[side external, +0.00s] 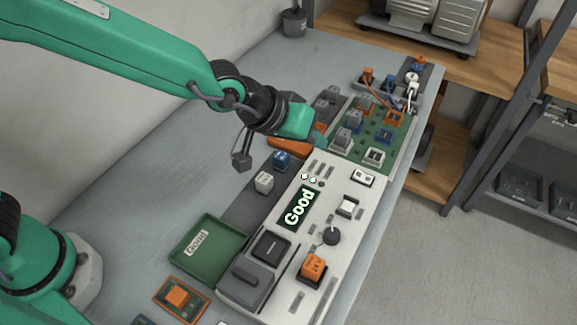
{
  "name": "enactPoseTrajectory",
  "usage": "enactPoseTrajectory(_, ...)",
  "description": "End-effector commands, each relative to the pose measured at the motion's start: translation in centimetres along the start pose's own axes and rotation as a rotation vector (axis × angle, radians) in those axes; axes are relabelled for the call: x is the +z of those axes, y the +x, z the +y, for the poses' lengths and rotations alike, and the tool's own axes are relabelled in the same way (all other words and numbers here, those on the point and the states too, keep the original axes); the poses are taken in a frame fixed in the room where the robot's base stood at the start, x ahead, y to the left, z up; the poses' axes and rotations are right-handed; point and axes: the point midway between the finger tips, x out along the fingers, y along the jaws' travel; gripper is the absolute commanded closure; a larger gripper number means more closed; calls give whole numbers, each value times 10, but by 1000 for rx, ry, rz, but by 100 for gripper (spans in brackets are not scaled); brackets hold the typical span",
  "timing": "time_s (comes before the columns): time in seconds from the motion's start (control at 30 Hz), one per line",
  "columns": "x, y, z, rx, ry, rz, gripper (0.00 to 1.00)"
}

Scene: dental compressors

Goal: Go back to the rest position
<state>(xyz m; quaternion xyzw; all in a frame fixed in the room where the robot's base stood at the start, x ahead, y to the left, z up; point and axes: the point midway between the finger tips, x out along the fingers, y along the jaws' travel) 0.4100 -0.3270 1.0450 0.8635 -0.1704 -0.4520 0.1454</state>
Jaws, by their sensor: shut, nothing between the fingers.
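My gripper (300,122) is at the end of the green arm, which reaches in from the upper left. It is shut and empty, and hangs above the bench near the far end of the white test panel (335,262). Its fingertips are hard to make out against the parts behind them. The panel's dark display (298,208) reads "Good". A green tray (224,246) with a "Good" label lies on the bench left of the panel.
A green circuit board (387,137) with several blocks and connectors lies beyond the panel. An orange piece (291,146) lies near my gripper. Blue (281,159) and white (264,183) blocks stand on a dark strip.

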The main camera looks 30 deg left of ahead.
Motion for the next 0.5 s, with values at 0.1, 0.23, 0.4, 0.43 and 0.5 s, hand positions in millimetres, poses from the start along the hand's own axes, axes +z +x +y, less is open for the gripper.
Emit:
enactPoseTrajectory(0.1,-15,-30,-26,-42,8,10,100)
enactPoseTrajectory(0.23,-24,-61,-53,-88,19,11,100)
enactPoseTrajectory(0.4,-30,-101,-87,-148,32,8,100)
enactPoseTrajectory(0.43,-30,-108,-92,-157,34,8,100)
enactPoseTrajectory(0.5,-29,-124,-106,-181,39,4,100)
